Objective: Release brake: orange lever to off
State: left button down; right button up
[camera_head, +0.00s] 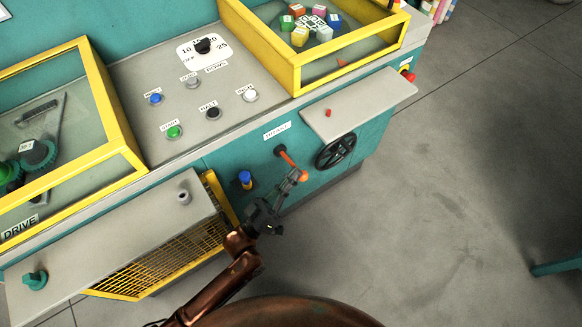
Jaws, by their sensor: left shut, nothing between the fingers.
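The orange lever (289,159) is on the teal front of the machine, under a small white label (277,131). It slants down to the right from a dark pivot. My left gripper (299,176) is shut with nothing between its fingers. Its fingertips are at the lower end of the lever and overlap it in the picture; I cannot tell whether they touch. The fingers hide part of the lever's tip. My right gripper is not in view.
A black handwheel (336,151) is close to the right of the lever, below a grey shelf (359,103). A blue knob (245,179) and a yellow mesh guard (165,258) are to the left. Open floor (440,210) lies to the right.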

pick_arm(q)
notch_tip(320, 180, down, 7)
jog(key=m+g+h+b, duration=0.3)
jog(key=m+g+h, duration=0.1)
jog(key=m, duration=0.5)
jog(key=shift+g+b, duration=0.3)
jog(key=shift+b, duration=0.05)
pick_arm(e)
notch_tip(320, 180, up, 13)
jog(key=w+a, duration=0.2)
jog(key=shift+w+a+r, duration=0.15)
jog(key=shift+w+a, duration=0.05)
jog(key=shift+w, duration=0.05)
pick_arm(q)
jog(key=shift+r, duration=0.1)
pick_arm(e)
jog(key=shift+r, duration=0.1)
